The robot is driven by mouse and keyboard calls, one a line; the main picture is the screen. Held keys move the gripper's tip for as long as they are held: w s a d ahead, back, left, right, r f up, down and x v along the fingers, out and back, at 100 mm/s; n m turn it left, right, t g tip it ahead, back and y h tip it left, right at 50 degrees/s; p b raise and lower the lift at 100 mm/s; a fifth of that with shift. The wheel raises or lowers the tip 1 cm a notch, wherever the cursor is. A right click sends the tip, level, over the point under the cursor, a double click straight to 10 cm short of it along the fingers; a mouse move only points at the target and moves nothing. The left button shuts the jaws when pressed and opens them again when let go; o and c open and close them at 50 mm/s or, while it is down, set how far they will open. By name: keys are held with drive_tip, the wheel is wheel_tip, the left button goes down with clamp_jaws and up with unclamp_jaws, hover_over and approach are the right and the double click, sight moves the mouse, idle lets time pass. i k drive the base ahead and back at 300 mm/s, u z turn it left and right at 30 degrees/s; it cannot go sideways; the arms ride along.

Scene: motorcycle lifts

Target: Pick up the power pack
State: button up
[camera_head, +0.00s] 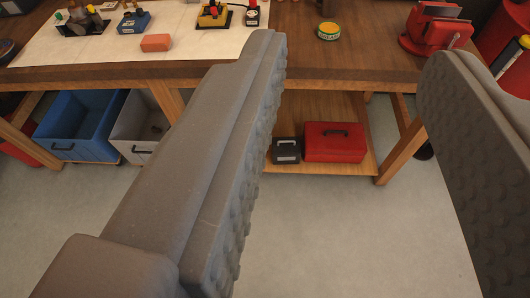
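My gripper (354,60) is open and empty. Its two grey fingers with studded pads stand wide apart, in front of a wooden workbench. A small dark box with a pale handle or label (286,150) sits on the bench's lower shelf, left of a red case (334,142). It shows between the fingers, farther away, and the left finger is close to its edge in the picture. It may be the power pack, but I cannot tell for sure. A small blue device with posts on top (133,22) lies on the bench at the upper left.
The workbench (330,62) spans the top, with a red vise (435,30), a round green-yellow tin (328,31), an orange block (156,43) and a yellow device (212,16). Blue (80,125) and grey (140,128) bins stand below at left. The grey floor in front is clear.

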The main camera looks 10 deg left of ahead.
sight(286, 150)
drive_tip(key=u, duration=1.8)
drive_tip(key=i, duration=0.85)
drive_tip(key=z, duration=1.65)
